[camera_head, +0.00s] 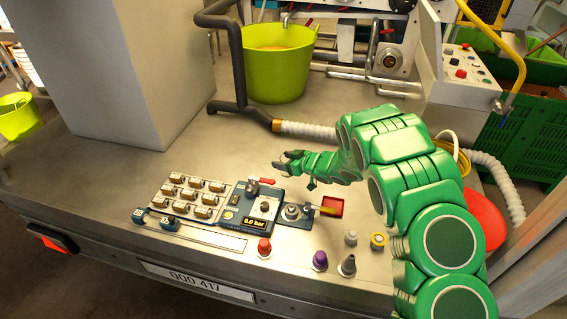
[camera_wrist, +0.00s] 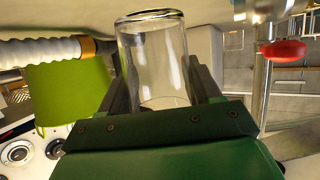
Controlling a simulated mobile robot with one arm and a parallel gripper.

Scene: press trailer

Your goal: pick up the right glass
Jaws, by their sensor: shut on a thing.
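A clear glass (camera_wrist: 153,50) stands out between the two fingers of my gripper (camera_wrist: 162,85) in the wrist view, with its rounded closed-looking end away from the palm. The dark fingers press on its two sides, and my palm hides its near end. In the head view my gripper (camera_head: 281,163) is above the metal trailer top, left of the green arm. The glass cannot be made out there. No second glass can be made out in either view.
A control panel (camera_head: 252,222) with gauges and switches lies below my gripper, beside a small red tray (camera_head: 332,206) and several knobs. A lime bucket (camera_head: 279,70) and dark pipe (camera_head: 238,70) stand behind. A grey column (camera_head: 130,70) is left.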

